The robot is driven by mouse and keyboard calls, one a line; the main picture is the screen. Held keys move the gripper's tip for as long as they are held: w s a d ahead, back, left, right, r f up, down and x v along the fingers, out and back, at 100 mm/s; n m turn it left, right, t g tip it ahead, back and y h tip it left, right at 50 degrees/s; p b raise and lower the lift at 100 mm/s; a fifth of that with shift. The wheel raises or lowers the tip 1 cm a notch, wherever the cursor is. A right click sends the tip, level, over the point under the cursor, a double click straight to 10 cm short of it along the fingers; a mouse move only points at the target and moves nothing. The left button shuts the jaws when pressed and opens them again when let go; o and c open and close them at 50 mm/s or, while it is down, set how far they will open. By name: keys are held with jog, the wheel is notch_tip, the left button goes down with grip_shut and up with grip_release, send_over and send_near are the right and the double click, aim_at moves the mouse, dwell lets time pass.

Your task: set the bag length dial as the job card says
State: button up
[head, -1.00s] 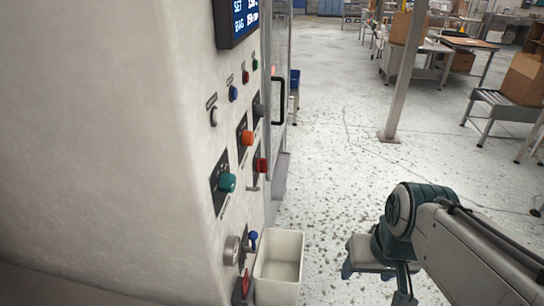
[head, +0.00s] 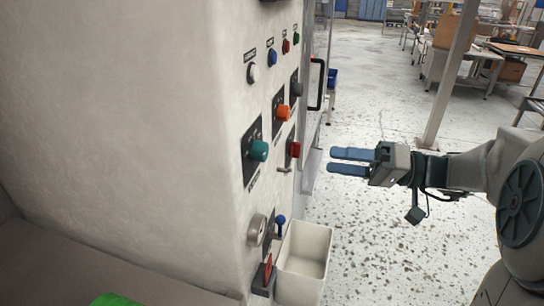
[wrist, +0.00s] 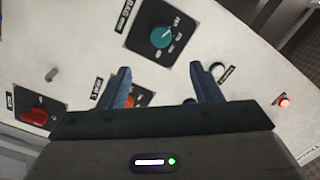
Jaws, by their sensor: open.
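A teal dial (head: 258,150) on a dark plate sits on the pale machine panel. It also shows in the wrist view (wrist: 162,37), with a white pointer mark, scale marks around it and a label that seems to start with "BAG". My gripper (head: 337,161) is open and empty, to the right of the dial and apart from the panel, its two blue fingers pointing left at the panel. In the wrist view the dial lies just beyond and between the fingertips (wrist: 160,68). The pointer's setting is too small to read surely. I see no readable job card.
An orange dial (head: 283,113), a red knob (head: 294,149), small buttons and a blue-tipped lever (head: 280,224) share the panel. A white bin (head: 307,262) stands below. A black door handle (head: 317,84) lies beyond. Open floor is to the right.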

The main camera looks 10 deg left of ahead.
aim_at(266, 153)
jog(key=a+p, duration=0.3)
jog(key=a, duration=1)
jog(key=shift+s+a, duration=0.1)
jog(key=shift+a, duration=0.2)
jog(key=c, duration=1)
